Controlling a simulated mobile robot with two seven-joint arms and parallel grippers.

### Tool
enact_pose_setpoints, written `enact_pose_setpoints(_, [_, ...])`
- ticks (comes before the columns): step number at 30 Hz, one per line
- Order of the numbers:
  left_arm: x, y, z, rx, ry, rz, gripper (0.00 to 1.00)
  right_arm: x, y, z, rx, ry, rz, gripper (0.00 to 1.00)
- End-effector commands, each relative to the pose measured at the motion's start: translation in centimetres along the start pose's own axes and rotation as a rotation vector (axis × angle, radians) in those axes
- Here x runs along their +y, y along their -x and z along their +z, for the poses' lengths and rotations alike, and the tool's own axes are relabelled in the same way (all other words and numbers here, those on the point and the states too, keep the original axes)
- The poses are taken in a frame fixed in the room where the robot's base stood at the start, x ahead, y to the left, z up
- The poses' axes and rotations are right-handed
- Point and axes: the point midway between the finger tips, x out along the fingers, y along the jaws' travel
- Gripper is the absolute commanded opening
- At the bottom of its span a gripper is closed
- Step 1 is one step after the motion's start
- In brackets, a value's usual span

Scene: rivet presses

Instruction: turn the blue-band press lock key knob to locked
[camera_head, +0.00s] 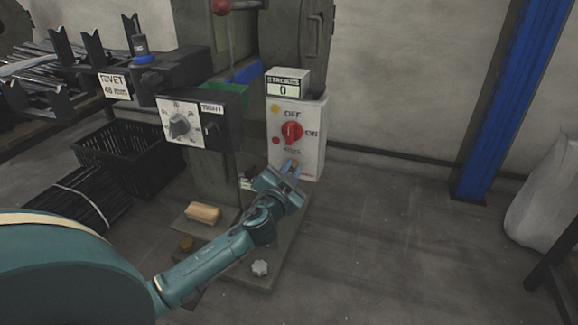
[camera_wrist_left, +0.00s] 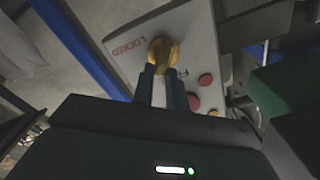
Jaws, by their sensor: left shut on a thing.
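The lock key knob (camera_head: 293,164) is a small yellow-brass knob low on the pale control box (camera_head: 312,150) of the press with a blue band (camera_head: 241,99). My left gripper (camera_head: 286,173) reaches up to it from below and is shut on it. In the left wrist view the knob (camera_wrist_left: 161,56) sits between the two dark fingertips (camera_wrist_left: 164,77). A red LOCKED label (camera_wrist_left: 129,46) lies to the left of it there. The fingers hide part of the panel around the knob. My right gripper is not in view.
Above the knob is a red OFF/ON switch (camera_head: 291,132), with a STROKES counter (camera_head: 287,87) reading 0 on top of the box. A dial box (camera_head: 199,121) juts out to the left. A wooden block (camera_head: 203,212) and a pale star-shaped knob (camera_head: 260,267) lie low on the base.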

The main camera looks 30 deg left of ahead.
Motion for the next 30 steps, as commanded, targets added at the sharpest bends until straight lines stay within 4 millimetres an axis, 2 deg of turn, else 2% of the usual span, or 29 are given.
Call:
enact_pose_setpoints(18, [1.0,0.0,0.3,-0.001,-0.583,0.001,0.0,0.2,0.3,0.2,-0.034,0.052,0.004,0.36])
enact_pose_setpoints(30, [1.4,0.0,0.7,-0.001,-0.859,0.0,0.0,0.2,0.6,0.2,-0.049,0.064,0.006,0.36])
